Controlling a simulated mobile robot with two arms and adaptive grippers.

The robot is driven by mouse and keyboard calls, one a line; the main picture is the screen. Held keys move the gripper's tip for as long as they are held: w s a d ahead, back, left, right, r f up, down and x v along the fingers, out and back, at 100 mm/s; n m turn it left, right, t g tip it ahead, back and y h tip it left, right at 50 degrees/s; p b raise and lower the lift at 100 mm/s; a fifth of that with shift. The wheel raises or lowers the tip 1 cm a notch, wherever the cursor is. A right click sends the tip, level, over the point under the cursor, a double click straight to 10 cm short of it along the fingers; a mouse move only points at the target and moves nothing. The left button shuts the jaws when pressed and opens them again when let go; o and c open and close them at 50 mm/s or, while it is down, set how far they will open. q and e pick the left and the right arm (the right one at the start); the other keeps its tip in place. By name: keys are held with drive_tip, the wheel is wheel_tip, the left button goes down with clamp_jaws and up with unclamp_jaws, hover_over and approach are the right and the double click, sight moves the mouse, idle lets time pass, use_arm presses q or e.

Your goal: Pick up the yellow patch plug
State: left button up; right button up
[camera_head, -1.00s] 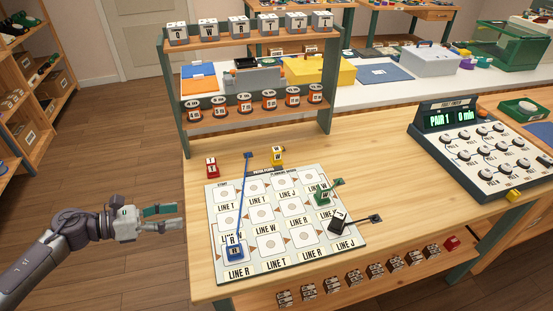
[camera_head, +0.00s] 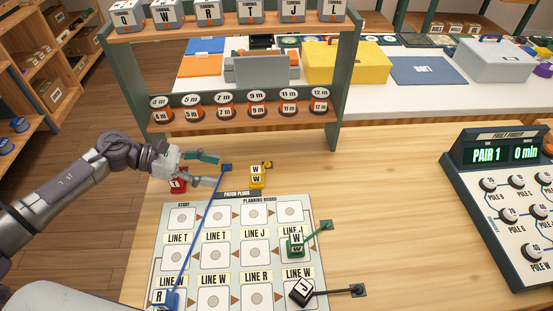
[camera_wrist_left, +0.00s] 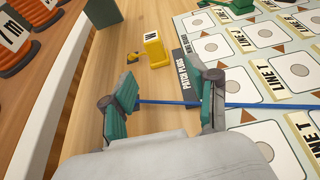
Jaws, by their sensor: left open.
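The yellow patch plug (camera_head: 257,176), marked W, stands upright on the table just behind the planning board (camera_head: 236,216). In the left wrist view the yellow plug (camera_wrist_left: 156,50) is beyond my fingertips, with a small yellow end piece beside it. My left gripper (camera_head: 219,169) is open and empty, to the left of the yellow plug and apart from it; its spread fingers also show in the left wrist view (camera_wrist_left: 165,88). The red plug (camera_head: 178,186) is partly hidden by my left gripper. My right gripper is not in view.
A blue cord (camera_head: 196,228) runs from a blue end piece to the blue plug (camera_head: 165,299), passing by my left fingertips. Green (camera_head: 295,247) and black (camera_head: 301,291) plugs stand on the board. A shelf rack (camera_head: 235,121) with spools stands behind. Table right of the yellow plug is clear.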

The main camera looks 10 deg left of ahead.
use_arm(q)
drive_tip(key=shift+w+d, duration=0.2)
drive_tip(key=shift+w, duration=0.1)
drive_tip(key=p, duration=0.2)
approach(266, 182)
drive_tip(key=d, duration=0.2)
drive_tip(key=d+r, duration=0.1)
drive_tip(key=shift+w+d, duration=0.25)
drive_tip(key=shift+d, duration=0.1)
drive_tip(key=shift+w+d+f, duration=0.15)
drive_tip(key=shift+d+f, duration=0.1)
drive_tip(key=shift+d, duration=0.25)
drive_tip(key=p+x, duration=0.2)
drive_tip(key=x, duration=0.2)
drive_tip(key=shift+w+d, duration=0.15)
drive_tip(key=shift+w, duration=0.1)
drive_tip(key=shift+d+f, duration=0.15)
drive_tip(key=shift+d, duration=0.05)
clamp_jaws()
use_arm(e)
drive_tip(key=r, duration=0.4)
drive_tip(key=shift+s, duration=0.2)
